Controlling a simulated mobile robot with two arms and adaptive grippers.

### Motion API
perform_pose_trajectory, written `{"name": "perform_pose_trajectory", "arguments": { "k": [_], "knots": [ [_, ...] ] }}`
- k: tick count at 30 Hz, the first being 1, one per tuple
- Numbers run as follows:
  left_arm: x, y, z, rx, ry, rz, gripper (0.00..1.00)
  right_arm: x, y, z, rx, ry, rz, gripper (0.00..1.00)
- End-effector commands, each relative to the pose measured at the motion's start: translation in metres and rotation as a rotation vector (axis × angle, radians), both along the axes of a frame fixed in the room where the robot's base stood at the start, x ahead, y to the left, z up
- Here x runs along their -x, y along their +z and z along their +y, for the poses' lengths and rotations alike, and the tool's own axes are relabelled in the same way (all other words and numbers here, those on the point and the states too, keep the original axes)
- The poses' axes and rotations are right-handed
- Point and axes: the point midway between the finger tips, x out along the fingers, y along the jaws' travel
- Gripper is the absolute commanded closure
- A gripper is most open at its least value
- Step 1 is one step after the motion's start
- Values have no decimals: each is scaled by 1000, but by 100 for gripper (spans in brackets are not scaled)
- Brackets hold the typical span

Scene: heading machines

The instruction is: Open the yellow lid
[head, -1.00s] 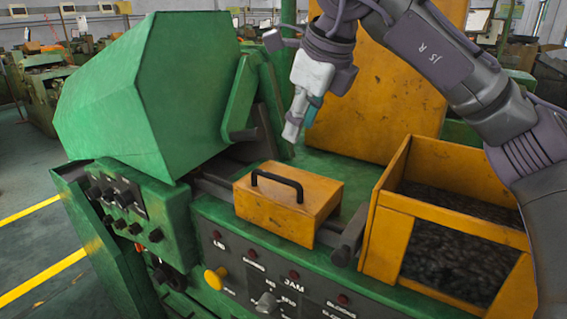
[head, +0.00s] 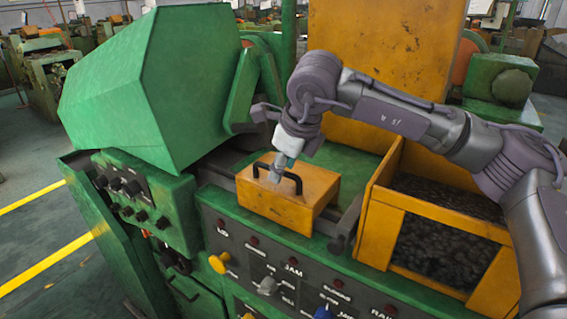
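The yellow lid (head: 290,203) is a box-shaped cover with a black arched handle (head: 291,177) on top. It sits down on the green machine, and no gap shows beneath it. My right gripper (head: 276,172) points downward at the handle, with its fingertips close to the handle's middle. I cannot tell whether the fingers touch the handle or whether they are closed around it. My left gripper is not in view.
A yellow bin (head: 377,218) with dark small parts stands right of the lid. A large green hood (head: 155,90) is at the left. A control panel (head: 290,265) with knobs and buttons lies below the lid. A yellow upright panel (head: 385,55) rises behind.

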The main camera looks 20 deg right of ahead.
Motion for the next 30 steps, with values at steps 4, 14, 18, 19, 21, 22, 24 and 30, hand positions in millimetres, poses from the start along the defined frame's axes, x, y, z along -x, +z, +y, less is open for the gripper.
{"name": "perform_pose_trajectory", "arguments": {
  "k": [4, 14, 18, 19, 21, 22, 24, 30],
  "knots": [
    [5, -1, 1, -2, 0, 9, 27, 0, 0, 0, 0, 0, 0, 71],
    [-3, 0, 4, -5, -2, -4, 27, 0, 0, 0, 0, 0, 0, 100],
    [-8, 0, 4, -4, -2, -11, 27, 0, 0, 0, 0, 0, 0, 100],
    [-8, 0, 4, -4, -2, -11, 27, 0, 1, 0, 0, 0, 0, 100],
    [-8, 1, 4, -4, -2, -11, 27, 0, 1, 0, -2, 0, 1, 100],
    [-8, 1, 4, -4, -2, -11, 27, 0, 1, 0, -4, 0, 3, 100],
    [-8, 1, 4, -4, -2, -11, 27, -1, 3, -1, -11, -2, 8, 100],
    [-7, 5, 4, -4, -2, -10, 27, -4, 11, -5, -65, -6, 53, 100]
  ]
}}
